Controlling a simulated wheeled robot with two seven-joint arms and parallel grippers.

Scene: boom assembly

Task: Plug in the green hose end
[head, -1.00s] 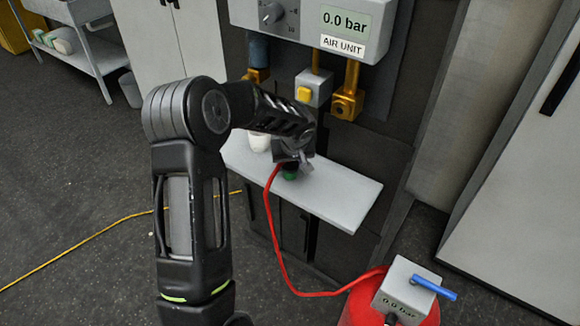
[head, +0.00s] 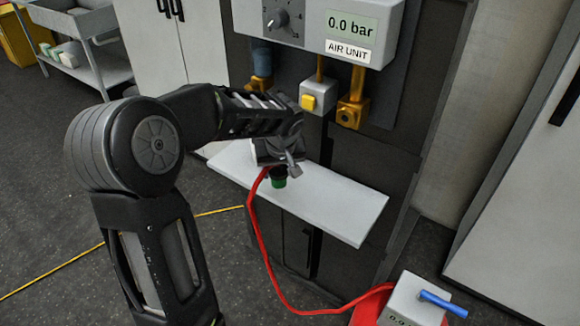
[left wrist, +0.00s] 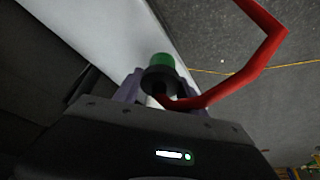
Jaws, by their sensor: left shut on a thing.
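The green hose end (head: 279,181) hangs just below my left gripper (head: 279,165), over the white shelf. My left gripper is shut on it; in the left wrist view the green hose end (left wrist: 162,66) with a dark collar sits between the fingers. The red hose (head: 258,237) runs from it down to a red tank (head: 372,304); it also shows in the left wrist view (left wrist: 255,68). The air unit (head: 310,22) reads 0.0 bar. Beneath it are brass fittings, one an open-looking port (head: 352,113) at right, and a grey block with a yellow button (head: 309,101). My right gripper is not seen.
A white shelf (head: 335,208) juts out below the fittings, its right part clear. The tank carries a grey box with a blue lever (head: 442,303). A grey cart (head: 85,50) stands at back left.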

